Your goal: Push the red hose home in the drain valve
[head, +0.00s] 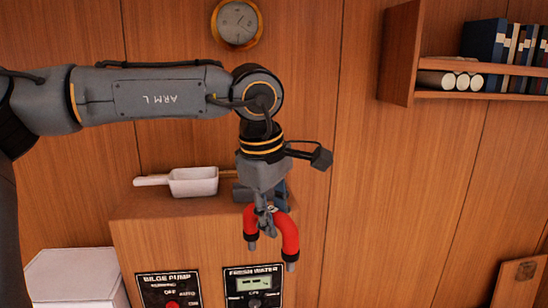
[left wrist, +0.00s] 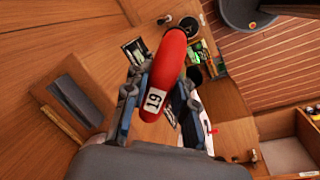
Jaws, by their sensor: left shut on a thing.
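The red hose (head: 288,235) is a short, thick piece bent like an upside-down U with grey ends pointing down. My left gripper (head: 268,209) is shut on it near the top of the bend and holds it in the air in front of a wooden cabinet. In the left wrist view the red hose (left wrist: 172,62) lies between the two fingers and carries a white label with "19". Both hose ends look free in the head view. I cannot make out the drain valve in either view. My right gripper is not in view.
The wooden cabinet (head: 140,212) bears a white scoop (head: 193,182) and has a bilge pump panel (head: 170,291) and a fresh water panel (head: 253,284). A white box (head: 75,275) stands left. A bookshelf (head: 400,50) hangs upper right. A grey bin (left wrist: 240,12) stands on the striped floor.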

